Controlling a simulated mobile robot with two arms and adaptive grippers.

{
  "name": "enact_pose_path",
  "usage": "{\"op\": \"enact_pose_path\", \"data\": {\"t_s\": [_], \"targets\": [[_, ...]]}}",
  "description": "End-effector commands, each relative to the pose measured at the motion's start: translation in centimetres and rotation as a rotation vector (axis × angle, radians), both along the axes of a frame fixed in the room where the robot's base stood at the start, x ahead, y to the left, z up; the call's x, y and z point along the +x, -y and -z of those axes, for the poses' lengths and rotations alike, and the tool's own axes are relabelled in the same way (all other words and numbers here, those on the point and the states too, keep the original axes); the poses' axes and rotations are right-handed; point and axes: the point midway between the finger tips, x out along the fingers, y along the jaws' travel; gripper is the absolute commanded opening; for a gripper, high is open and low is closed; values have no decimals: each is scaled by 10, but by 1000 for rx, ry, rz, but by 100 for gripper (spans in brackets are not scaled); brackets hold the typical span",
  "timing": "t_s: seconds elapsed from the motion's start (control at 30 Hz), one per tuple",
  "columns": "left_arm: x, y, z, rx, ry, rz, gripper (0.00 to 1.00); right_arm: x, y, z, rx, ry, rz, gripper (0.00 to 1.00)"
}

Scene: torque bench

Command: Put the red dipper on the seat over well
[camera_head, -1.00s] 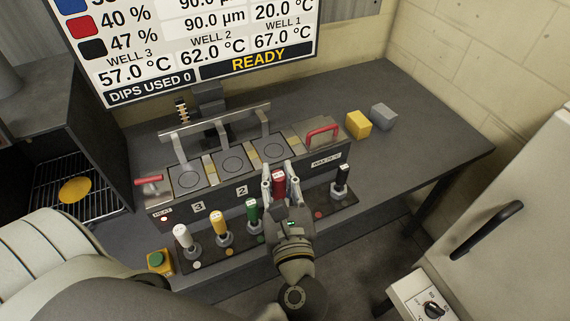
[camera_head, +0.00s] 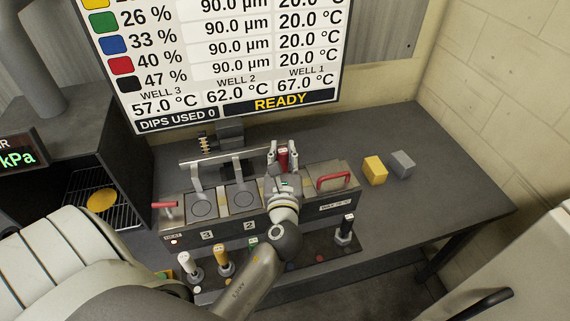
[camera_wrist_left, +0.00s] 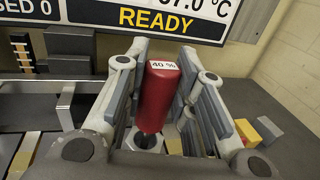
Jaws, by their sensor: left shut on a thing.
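The red dipper (camera_head: 283,159) is upright between the fingers of my left gripper (camera_head: 283,150), which is shut on it. In the wrist view the dipper (camera_wrist_left: 160,95) has a white 40 % label on top. The gripper is at the right end of the metal bar (camera_head: 215,157) behind the wells and hides the right-hand well and its bracket. The two other wells, marked 2 (camera_head: 242,195) and 3 (camera_head: 201,208), show with their brackets. I cannot tell whether the dipper touches a seat. My right gripper is not in view.
A red handle (camera_head: 333,181) is right of the wells. Yellow (camera_head: 375,169) and grey (camera_head: 402,164) blocks lie farther right. The board reads READY.

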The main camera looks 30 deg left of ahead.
Motion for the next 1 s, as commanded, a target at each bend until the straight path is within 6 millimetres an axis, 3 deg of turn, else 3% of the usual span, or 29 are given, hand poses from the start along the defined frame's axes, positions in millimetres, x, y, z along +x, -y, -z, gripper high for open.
{"op": "enact_pose_path", "data": {"t_s": [0.1,0.3,0.53,0.97,1.0], "targets": [[13,-6,16,3,2,0,0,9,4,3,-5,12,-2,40],[22,-10,28,3,3,0,0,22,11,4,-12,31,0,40],[25,-11,58,4,-1,0,0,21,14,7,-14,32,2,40],[24,-11,66,2,3,0,0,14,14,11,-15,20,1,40],[24,-11,65,1,2,0,30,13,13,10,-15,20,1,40]]}}
